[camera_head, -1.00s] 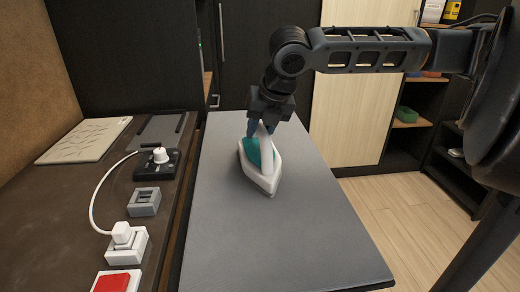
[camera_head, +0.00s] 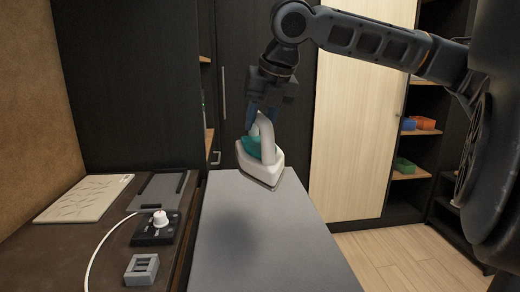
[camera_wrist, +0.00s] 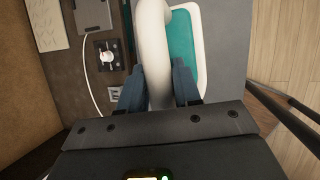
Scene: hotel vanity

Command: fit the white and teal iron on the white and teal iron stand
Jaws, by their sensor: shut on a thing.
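The white and teal iron (camera_head: 262,165) hangs from my gripper (camera_head: 262,118) above the far end of the grey board, a shadow below it on the board. My gripper is shut on its white handle. In the wrist view the iron (camera_wrist: 184,45) shows between the fingers of my gripper (camera_wrist: 157,85), with its teal part to the right of the handle. I cannot make out a white and teal iron stand in either current view.
The grey board (camera_head: 260,235) is bare. On the brown counter at left are a cream patterned plate (camera_head: 83,198), a dark grey tray (camera_head: 160,190), a black box with a white knob (camera_head: 157,228) and cable, and a grey block (camera_head: 142,269). Dark cabinets stand behind.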

